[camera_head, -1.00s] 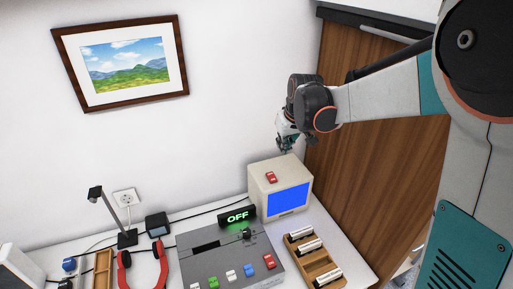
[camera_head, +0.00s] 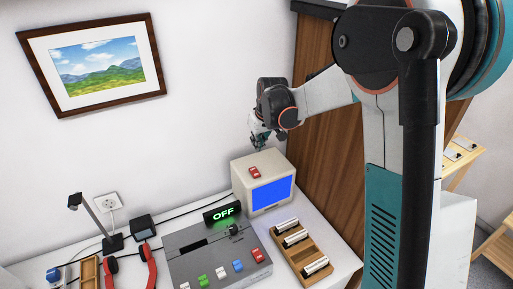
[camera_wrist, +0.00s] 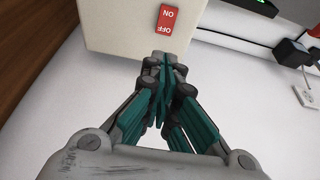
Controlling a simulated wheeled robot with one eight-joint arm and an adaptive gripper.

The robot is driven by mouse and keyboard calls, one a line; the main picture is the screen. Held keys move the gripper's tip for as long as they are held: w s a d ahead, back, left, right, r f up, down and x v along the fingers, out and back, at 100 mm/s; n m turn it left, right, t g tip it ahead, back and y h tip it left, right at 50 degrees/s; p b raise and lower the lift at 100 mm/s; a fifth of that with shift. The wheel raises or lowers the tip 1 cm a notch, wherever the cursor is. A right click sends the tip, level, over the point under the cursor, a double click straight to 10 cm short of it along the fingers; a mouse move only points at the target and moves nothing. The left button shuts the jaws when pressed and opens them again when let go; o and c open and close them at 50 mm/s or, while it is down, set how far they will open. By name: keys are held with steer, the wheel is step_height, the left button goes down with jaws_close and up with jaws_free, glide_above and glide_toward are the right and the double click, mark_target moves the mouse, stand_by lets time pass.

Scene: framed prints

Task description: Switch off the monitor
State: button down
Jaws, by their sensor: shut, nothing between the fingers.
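The monitor (camera_head: 247,172) is a cream box with a lit blue screen (camera_head: 271,194), standing on the white desk against the wall. A red rocker switch (camera_head: 254,172) sits on its top. In the wrist view the switch (camera_wrist: 166,20) shows the words ON and OFF, upside down. My gripper (camera_head: 259,146) is above the monitor's top, near its back edge, a little above the switch. In the wrist view its fingertips (camera_wrist: 160,62) are together and empty, just short of the switch and apart from it in the picture.
A grey console (camera_head: 185,259) with coloured switches and a green OFF display (camera_head: 222,213) stands left of the monitor. The wall (camera_head: 210,100) is close behind, and a wooden panel (camera_head: 325,140) stands to the right.

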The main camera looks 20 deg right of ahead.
mark_target(252, 167)
steer(key=x, duration=0.4)
steer(key=b+x, duration=0.1)
steer(key=x, duration=0.3)
steer(key=b+x, duration=0.1)
steer(key=x, duration=0.3)
steer(key=shift+s+f, duration=0.15)
steer(key=shift+s, duration=0.25)
steer(key=shift+w+f+g, duration=0.3)
steer(key=shift+f+g, duration=0.15)
steer(key=shift+g, duration=0.05)
steer(key=shift+s, duration=0.25)
steer(key=shift+s+d+r, duration=0.15)
steer(key=shift+s+r, duration=0.15)
steer(key=shift+s, duration=0.3)
steer(key=shift+r, duration=0.1)
